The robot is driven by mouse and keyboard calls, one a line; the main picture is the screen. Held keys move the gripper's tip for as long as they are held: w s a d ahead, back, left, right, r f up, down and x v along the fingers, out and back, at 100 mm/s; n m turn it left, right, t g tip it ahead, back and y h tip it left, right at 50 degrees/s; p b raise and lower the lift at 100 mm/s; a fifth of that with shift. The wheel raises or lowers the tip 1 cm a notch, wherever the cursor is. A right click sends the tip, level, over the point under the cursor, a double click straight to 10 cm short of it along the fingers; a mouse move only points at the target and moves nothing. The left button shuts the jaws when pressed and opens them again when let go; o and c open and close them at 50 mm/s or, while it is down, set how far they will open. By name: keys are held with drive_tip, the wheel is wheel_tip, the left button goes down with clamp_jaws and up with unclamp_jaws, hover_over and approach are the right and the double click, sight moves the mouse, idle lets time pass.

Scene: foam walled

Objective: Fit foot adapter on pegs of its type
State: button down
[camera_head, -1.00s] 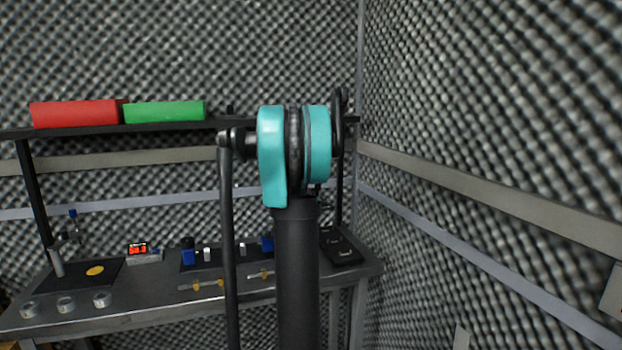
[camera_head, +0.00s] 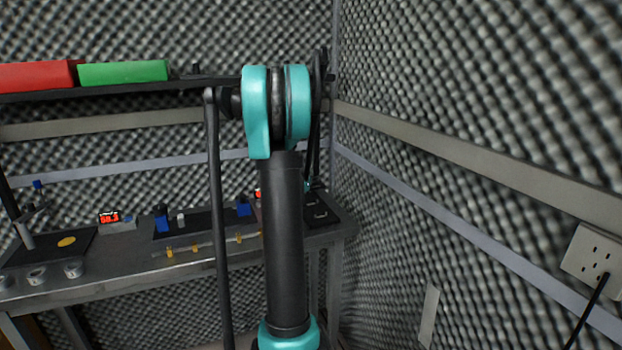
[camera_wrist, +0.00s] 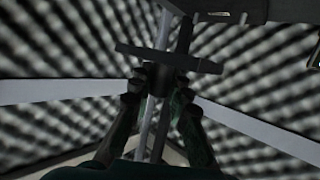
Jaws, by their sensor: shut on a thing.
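My gripper (camera_wrist: 158,92) shows in the wrist view, shut on a dark part with a wide flat plate (camera_wrist: 200,64) and a narrower body between the fingertips. It appears to be the foot adapter. In the head view, my arm hides the gripper and the held part. Small amber pegs (camera_head: 169,251) stand along the front of the bench. Behind them, a dark base (camera_head: 196,224) carries blue blocks (camera_head: 162,218) and a small pale cylinder (camera_head: 181,220). Which of these match the held part I cannot tell. The held part is apart from them.
The bench (camera_head: 115,270) also holds metal cups (camera_head: 73,268), a red display (camera_head: 109,217) and a black box (camera_head: 318,208). The foam wall with an outlet (camera_head: 594,254) stands close at right.

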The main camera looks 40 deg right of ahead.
drive_tip(key=shift+f, duration=2.35)
drive_tip(key=shift+f, duration=1.25)
drive_tip(key=c, duration=1.4)
unclamp_jaws()
drive_tip(key=shift+o, duration=0.2)
drive_tip(key=v, duration=1.2)
drive_tip(key=shift+a, duration=0.1)
